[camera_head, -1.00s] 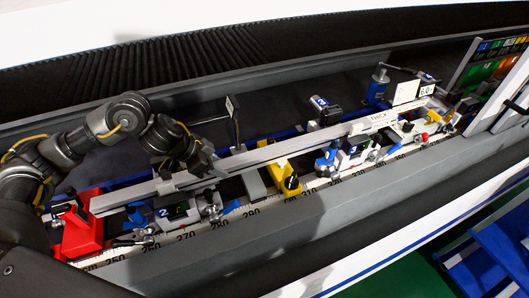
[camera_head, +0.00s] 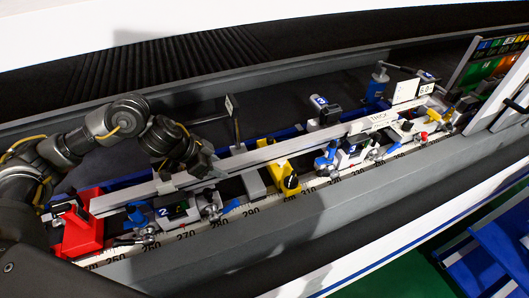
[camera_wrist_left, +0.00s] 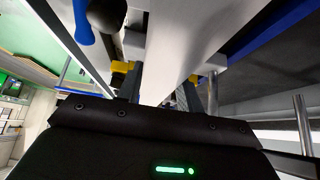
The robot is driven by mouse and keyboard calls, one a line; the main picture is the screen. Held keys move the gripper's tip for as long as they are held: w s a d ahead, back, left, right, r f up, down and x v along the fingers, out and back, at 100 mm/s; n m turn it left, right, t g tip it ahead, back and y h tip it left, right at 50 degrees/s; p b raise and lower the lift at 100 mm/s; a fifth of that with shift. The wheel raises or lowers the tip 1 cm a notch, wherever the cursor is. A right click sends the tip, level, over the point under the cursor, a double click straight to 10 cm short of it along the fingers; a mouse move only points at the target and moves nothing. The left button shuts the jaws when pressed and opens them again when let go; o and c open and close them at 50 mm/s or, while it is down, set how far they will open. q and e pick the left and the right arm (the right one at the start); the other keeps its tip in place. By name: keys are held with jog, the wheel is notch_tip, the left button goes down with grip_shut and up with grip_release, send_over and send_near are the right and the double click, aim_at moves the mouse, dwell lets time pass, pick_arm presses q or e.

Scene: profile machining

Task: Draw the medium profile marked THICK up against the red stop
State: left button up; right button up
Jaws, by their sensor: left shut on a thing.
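The long pale grey profile marked THICK (camera_head: 300,147) lies along the row of clamps and supports, rising to the upper right. Its THICK label (camera_head: 379,119) is near its far right end. The red stop (camera_head: 82,236) stands at the lower left, by the profile's left end. They look very close, but I cannot tell whether they touch. My left gripper (camera_head: 187,175) is shut on the profile near its left end. In the left wrist view, the profile (camera_wrist_left: 183,45) runs away above the gripper fingers (camera_wrist_left: 165,88). My right gripper is not in view.
A numbered scale (camera_head: 205,229) runs in front of the supports. A yellow support (camera_head: 284,175) and blue-handled clamps (camera_head: 331,160) stand along the profile. A grey front ledge (camera_head: 330,210) borders the machine. A sign on a post (camera_head: 231,112) stands behind the profile.

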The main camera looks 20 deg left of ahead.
pick_arm(q)
jog(key=o, duration=1.1)
jog(key=shift+s+f, duration=0.35)
jog(key=v, duration=0.3)
jog(key=b+v, duration=0.1)
jog(key=v, duration=0.6)
jog(key=shift+w+r+b, duration=0.25)
jog(key=shift+w+b, duration=0.05)
jog(key=shift+s+a+r, duration=0.2)
jog(key=shift+r, duration=0.2)
